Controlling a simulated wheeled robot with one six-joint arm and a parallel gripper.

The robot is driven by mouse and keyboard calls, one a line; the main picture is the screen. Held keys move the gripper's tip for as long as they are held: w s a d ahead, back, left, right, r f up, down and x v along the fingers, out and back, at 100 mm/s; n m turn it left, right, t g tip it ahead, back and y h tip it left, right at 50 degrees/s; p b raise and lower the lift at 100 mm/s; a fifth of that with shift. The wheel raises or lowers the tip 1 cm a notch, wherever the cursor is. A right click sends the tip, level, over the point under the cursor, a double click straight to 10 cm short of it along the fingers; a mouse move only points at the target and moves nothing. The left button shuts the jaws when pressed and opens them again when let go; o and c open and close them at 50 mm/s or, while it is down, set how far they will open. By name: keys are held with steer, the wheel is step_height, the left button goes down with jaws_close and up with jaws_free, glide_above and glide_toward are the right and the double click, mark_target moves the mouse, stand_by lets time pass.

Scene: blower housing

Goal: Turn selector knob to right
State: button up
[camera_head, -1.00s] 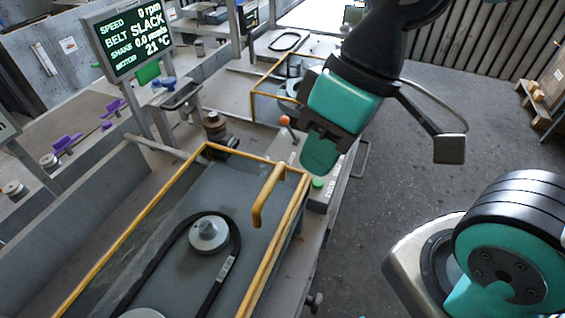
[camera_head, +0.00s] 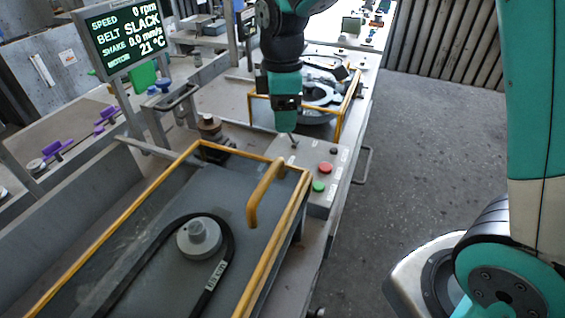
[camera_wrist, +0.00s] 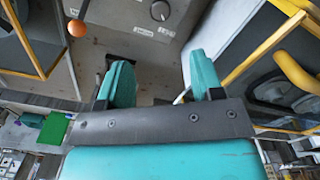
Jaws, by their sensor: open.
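The knob lies beyond the fingertips, untouched. In the head view my gripper (camera_head: 286,128) points down over the left end of the control panel (camera_head: 310,160). A small dark part shows just below the fingertips; I cannot tell whether it is the knob. Which way the knob points is too small to tell.
The panel also bears a red button (camera_head: 325,167) and a green button (camera_head: 318,186). An orange ball (camera_wrist: 77,28) on a stem stands left of my fingers. A yellow guard rail (camera_head: 263,190) stands in front. The display (camera_head: 124,37) reads BELT SLACK, 0 rpm.

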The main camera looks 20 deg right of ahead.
step_height(320, 180, down, 14)
steer(key=shift+r+p, duration=0.25)
steer(key=shift+p, duration=0.35)
steer(key=c, duration=0.9)
